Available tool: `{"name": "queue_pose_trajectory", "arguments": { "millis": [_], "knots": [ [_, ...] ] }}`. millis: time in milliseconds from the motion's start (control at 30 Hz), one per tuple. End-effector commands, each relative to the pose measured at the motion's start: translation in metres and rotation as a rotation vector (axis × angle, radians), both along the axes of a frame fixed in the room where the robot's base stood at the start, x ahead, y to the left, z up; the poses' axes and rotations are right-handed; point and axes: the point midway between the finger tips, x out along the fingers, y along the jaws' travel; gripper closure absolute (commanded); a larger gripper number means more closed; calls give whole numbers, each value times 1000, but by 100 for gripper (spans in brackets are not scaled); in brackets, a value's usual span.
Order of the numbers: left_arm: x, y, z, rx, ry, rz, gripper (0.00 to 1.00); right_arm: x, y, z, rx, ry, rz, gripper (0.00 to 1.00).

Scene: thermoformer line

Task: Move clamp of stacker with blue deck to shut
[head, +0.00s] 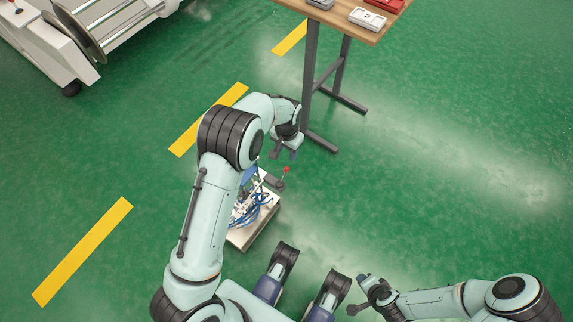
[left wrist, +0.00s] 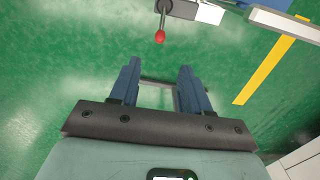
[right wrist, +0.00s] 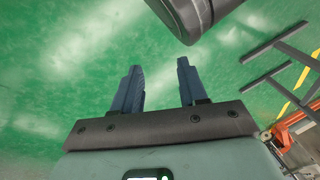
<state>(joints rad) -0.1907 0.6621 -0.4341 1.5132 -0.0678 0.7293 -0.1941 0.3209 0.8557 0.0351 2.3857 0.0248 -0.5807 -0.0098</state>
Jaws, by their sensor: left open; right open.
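A small machine with blue hoses on a pale base (head: 250,232) stands on the floor, partly hidden behind my left arm. A bit of blue surface (head: 249,176) shows beside the arm; I cannot tell if it is the deck. A lever with a red knob (head: 286,169) sticks up at its far right; this knob also shows in the left wrist view (left wrist: 160,37), pointing towards my gripper. My left gripper (head: 284,155) is open and empty, close to the knob and apart from it in the wrist view (left wrist: 160,66). My right gripper (right wrist: 158,68) is open and empty, far from the machine.
A wooden table (head: 345,22) with grey and red trays stands at the top right on dark metal legs (head: 310,75). A white roller machine (head: 60,45) stands at the top left. Yellow stripes (head: 83,250) mark the green floor, which is clear on the right.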

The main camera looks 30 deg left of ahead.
Motion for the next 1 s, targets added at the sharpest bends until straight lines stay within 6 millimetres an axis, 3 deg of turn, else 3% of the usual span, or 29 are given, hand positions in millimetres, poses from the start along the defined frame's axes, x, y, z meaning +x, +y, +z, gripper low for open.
{"name": "queue_pose_trajectory", "arguments": {
  "millis": [167,367,600,800,1000],
  "knots": [
    [1,0,-16,2,5,-5,53,7,-3,-6,-8,-18,-7,57],
    [0,0,-59,3,8,-5,53,11,-10,-22,-21,-21,-20,57],
    [0,0,-106,2,5,-3,53,-18,-14,-47,-16,77,-23,57],
    [0,0,-127,1,3,-3,53,-31,-16,-57,-15,121,-26,57],
    [0,0,-132,1,2,-3,53,-35,-17,-58,-15,133,-27,57]
  ]
}}
